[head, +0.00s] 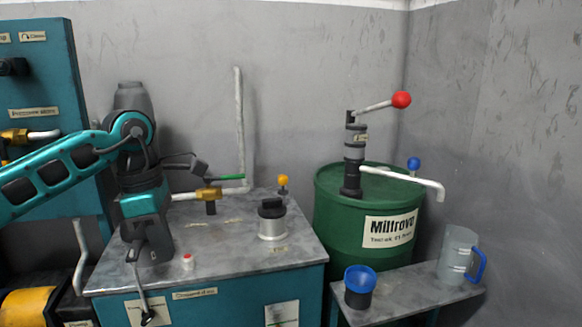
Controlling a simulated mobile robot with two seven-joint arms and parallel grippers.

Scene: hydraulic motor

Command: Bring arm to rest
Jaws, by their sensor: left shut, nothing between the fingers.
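My left arm (60,170) comes in from the left, bends at a teal and black joint and points down over the left part of the metal-topped bench (240,262). My left gripper (136,253) is at the low end of the arm, shut, with nothing seen between its fingers. My right gripper is not in view.
A silver canister with a black top (272,220) stands on the bench. Behind are a brass valve with a green handle (210,192) and a pipe (239,120). Right are a green drum (335,215) with a hand pump (354,160), a blue funnel cup (359,284) and a clear jug (457,252).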

